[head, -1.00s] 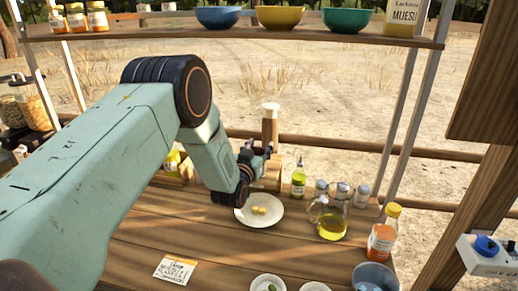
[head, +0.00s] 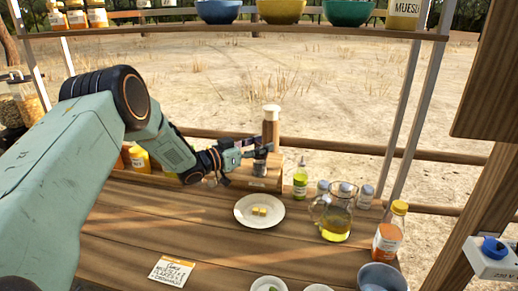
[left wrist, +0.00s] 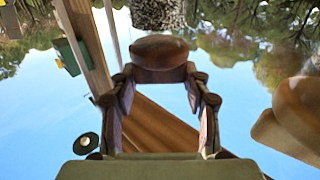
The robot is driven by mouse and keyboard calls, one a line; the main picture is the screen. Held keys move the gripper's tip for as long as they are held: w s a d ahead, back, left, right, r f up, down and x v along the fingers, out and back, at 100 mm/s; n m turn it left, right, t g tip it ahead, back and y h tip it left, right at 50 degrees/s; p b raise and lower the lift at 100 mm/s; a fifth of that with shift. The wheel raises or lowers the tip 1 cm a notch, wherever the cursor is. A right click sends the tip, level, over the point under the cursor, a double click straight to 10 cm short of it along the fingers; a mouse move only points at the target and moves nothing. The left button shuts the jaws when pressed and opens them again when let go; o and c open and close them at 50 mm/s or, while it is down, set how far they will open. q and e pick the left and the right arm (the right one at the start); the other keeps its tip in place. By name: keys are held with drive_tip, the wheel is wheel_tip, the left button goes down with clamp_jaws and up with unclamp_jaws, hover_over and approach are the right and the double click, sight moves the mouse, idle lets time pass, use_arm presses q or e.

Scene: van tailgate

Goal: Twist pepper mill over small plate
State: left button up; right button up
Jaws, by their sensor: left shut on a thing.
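My left gripper (head: 256,151) comes in from the left above the back of the counter. It is shut on the pepper mill (head: 260,162), which looks small and dark in the head view and is partly covered by the fingers. In the left wrist view its rounded brown wooden top (left wrist: 159,52) sits between the fingertips. The small white plate (head: 242,205) lies flat on the counter, nearer than the mill in the picture, with small yellow cubes (head: 260,211) on it. I cannot tell the mill's exact height. My right gripper is not in view.
A tall wooden pale-topped mill-like thing (head: 271,125) stands close behind the gripper, near a wooden box (head: 258,182). A green-yellow bottle (head: 300,180), shakers, an oil jug (head: 335,222) and an orange bottle (head: 390,232) stand right.

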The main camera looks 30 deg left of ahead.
sight(260, 144)
use_arm(q)
drive_tip(key=shift+w+r+m+g+h, duration=0.1)
drive_tip(key=shift+r+m+g+h, duration=0.05)
drive_tip(key=shift+m+g+h, duration=0.2)
drive_tip(key=o, duration=1.2)
drive_tip(key=shift+w, duration=0.1)
drive_tip(key=r, duration=0.9)
drive_tip(key=shift+s+r, duration=0.2)
drive_tip(key=shift+r, duration=0.15)
drive_tip(key=shift+w, duration=0.15)
